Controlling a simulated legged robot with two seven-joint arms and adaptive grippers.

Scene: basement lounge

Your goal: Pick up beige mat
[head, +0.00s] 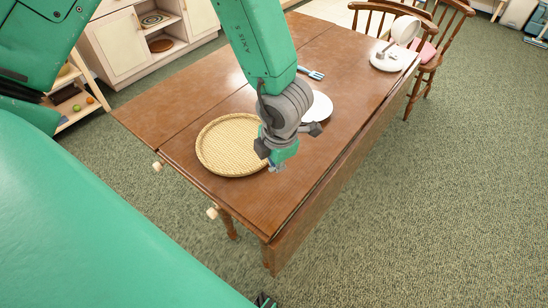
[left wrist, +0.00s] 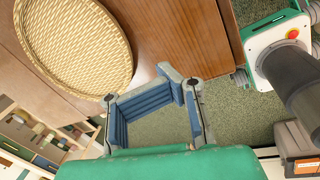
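The beige mat (head: 228,145) is a round woven piece with a raised-looking rim, flat on the near end of the brown table (head: 262,205). It also shows in the left wrist view (left wrist: 78,42), at the upper left. My left gripper (head: 277,165) is over the mat's right edge in the head view and hides a little of it. In the left wrist view its fingers (left wrist: 170,85) lie below and right of the mat, with nothing seen between them. How far they are open is unclear. My right gripper is not clearly in view.
A white plate (head: 319,106) is just beyond my left gripper, with a blue fork (head: 311,73) behind it. A white lamp-like object (head: 403,32) stands at the table's far end, near wooden chairs (head: 437,45). A white cabinet (head: 123,45) stands behind. Carpet on the right is clear.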

